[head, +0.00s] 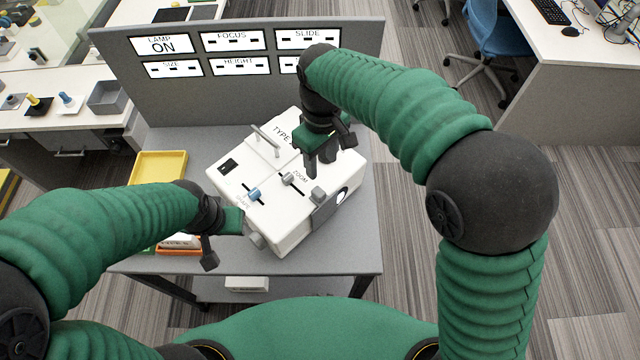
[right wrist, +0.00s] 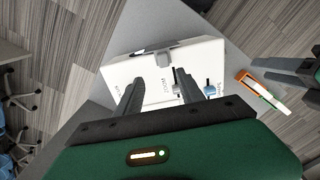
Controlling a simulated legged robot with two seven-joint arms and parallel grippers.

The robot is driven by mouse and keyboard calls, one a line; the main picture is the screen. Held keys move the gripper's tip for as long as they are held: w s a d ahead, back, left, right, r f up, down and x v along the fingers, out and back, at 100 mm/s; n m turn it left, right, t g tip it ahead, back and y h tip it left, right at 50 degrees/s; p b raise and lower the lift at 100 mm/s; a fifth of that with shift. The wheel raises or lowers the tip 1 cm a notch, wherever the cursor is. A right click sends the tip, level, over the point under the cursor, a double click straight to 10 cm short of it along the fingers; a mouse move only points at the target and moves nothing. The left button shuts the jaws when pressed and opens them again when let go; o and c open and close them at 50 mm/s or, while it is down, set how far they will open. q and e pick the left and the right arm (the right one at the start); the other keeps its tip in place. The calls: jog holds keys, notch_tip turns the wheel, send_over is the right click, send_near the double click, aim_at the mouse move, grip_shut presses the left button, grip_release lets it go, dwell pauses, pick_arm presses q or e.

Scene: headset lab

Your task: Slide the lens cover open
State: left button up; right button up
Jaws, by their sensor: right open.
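A white projector box (head: 240,190) stands turned at an angle on the grey table. The grey lens cover (head: 326,212) is a plate on its right front face, with a grey tab (head: 318,194) at the top. The white round lens (head: 342,196) shows beside the plate. My right gripper (head: 318,168) is open and empty above the box, behind the tab. In the right wrist view its fingers (right wrist: 158,95) stand apart over the top, and the tab (right wrist: 166,58) lies beyond them. My left gripper (head: 236,224) is at the box's left front side, close to a grey knob (head: 257,241); its opening is unclear.
The box top has a blue slider (head: 254,194), a grey zoom slider (head: 288,178) and a handle (head: 264,141). A grey panel with signs (head: 240,85) stands behind; one reads LAMP ON. A yellow tray (head: 160,166) and an orange tray (head: 180,250) are left.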

aim_at(318, 191)
jog(key=f, duration=0.3)
jog(key=f+p, duration=0.1)
jog(key=f, duration=0.3)
jog(key=a+f, duration=0.1)
jog(key=f, duration=0.3)
jog(key=shift+s+f, duration=0.1)
jog(key=shift+f, duration=0.1)
jog(key=shift+d+f, duration=0.25)
jog(key=shift+f, duration=0.05)
jog(key=shift+a, duration=0.2)
grip_shut()
jog(key=shift+r, duration=0.1)
